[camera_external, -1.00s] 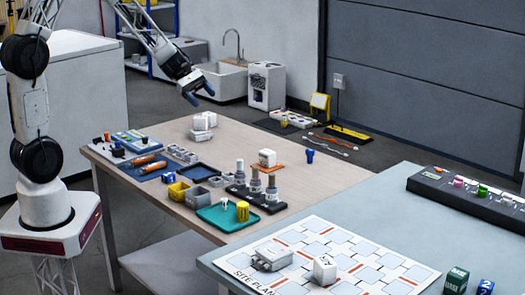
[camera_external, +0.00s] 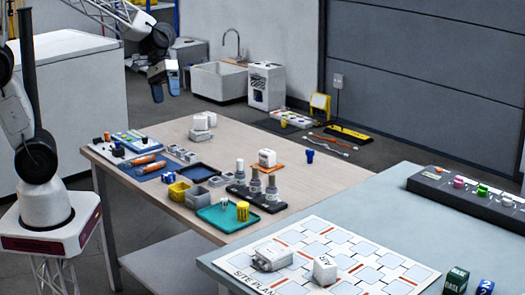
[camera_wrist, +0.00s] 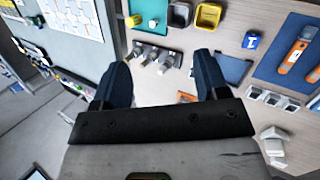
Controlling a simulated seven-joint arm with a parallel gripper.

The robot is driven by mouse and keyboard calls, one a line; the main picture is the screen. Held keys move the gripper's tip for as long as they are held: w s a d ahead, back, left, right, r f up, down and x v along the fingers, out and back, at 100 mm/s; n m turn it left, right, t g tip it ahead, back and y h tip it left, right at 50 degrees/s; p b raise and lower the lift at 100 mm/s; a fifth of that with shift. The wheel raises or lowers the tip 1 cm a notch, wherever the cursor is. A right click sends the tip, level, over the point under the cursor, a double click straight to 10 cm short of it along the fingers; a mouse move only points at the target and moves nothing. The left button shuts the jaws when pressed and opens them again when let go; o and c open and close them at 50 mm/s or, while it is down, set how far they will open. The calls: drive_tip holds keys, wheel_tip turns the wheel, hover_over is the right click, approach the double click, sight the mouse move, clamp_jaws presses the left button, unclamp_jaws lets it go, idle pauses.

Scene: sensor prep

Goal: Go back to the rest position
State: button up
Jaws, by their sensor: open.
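My gripper (camera_external: 166,88) is raised in the air beyond the far left part of the wooden table (camera_external: 330,178), clear of everything on it. Its two blue fingers are apart with nothing between them; in the wrist view my gripper (camera_wrist: 161,72) also shows open and empty. My arm is folded back at the upper left of the external view. The wrist view looks down on the table with its tools and trays, and part of the grey bench (camera_wrist: 92,15) at the left.
A grey bench (camera_external: 390,195) with a site plan stands in front. A white cabinet (camera_external: 75,95) and a sink (camera_external: 218,82) stand behind.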

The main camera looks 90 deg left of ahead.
drive_tip(key=s+d+r+m+y, duration=0.2)
drive_tip(key=s+d+m, duration=0.3)
drive_tip(key=s, duration=0.2)
drive_tip(key=s+d+r+m+y, duration=0.2)
drive_tip(key=s+d+m+y, duration=0.1)
drive_tip(key=s+d+m, duration=0.3)
drive_tip(key=shift+s, duration=0.8)
